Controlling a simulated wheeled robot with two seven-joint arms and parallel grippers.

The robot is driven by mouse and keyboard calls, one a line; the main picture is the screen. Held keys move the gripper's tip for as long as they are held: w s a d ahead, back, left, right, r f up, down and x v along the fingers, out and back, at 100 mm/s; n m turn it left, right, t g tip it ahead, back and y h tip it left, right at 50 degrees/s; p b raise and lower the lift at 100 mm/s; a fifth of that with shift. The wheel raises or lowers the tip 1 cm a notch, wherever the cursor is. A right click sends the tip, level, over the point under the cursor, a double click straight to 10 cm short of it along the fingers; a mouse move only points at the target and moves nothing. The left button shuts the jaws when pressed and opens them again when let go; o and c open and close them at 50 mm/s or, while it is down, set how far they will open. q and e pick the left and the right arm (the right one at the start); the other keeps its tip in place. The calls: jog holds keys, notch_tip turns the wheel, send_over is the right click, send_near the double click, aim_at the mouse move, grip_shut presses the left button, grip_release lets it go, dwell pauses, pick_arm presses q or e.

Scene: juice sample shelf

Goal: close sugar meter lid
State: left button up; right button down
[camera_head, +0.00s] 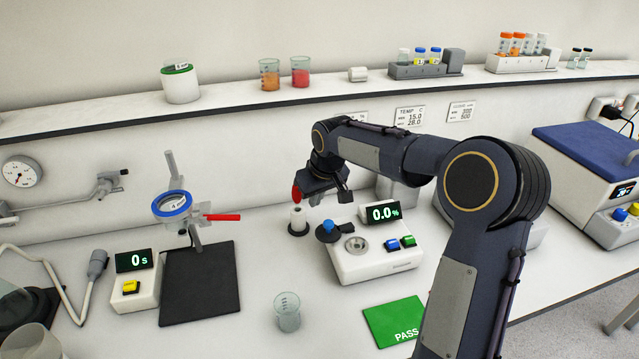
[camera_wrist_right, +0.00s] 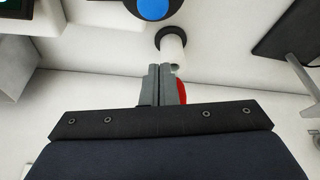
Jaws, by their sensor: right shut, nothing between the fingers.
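The sugar meter (camera_head: 378,265) is a white box with a display (camera_head: 383,213) reading 0.0% and blue and green buttons. Its dark lid with a blue knob (camera_head: 328,226) sits at the meter's left side, swung off the round sample well (camera_head: 357,245), which is uncovered. The blue knob also shows at the top of the right wrist view (camera_wrist_right: 153,8). My right gripper (camera_head: 299,194) is shut and empty, above and behind the lid, near a small white cylinder on a dark base (camera_head: 298,220). Its closed fingers (camera_wrist_right: 163,72) point toward that cylinder (camera_wrist_right: 173,47). My left gripper is out of view.
A clear beaker (camera_head: 287,312) and a green PASS mat (camera_head: 394,320) lie in front of the meter. A stand with a blue ring (camera_head: 172,205) on a black plate and a timer (camera_head: 135,285) are to the left. The bench between beaker and meter is clear.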

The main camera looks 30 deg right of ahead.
aim_at(335, 226)
jog(key=shift+s+d+f, duration=0.1)
jog(key=shift+s+f, duration=0.2)
jog(key=shift+s, duration=0.65)
jog(key=shift+s+d+f, duration=0.1)
jog(key=shift+s+f, duration=0.15)
jog(key=shift+s, duration=0.7)
jog(key=shift+a, duration=0.1)
